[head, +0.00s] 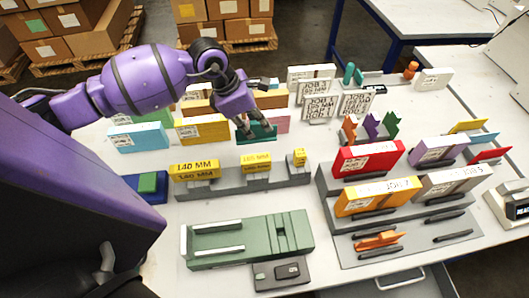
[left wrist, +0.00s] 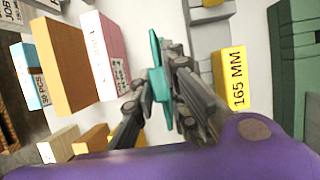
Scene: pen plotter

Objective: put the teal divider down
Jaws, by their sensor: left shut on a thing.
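The teal divider (head: 262,136) is a thin plate below my left gripper (head: 246,126) in the head view. It lies behind the grey block with the yellow 165 MM label. In the left wrist view the divider (left wrist: 156,62) is between the two dark fingers of my left gripper (left wrist: 155,95), which is shut on it. I cannot tell whether its lower edge touches the table. Two other teal upright pieces (head: 352,73) stand at the back on a grey base. My right gripper is not in view.
A pink block (head: 282,123) and a yellow block (head: 202,129) stand close to the gripper. The grey stepped block (head: 228,181) with yellow length labels is in front. A green fixture (head: 207,257) lies nearer. Coloured boxes on grey racks fill the right, including a red one (head: 352,164).

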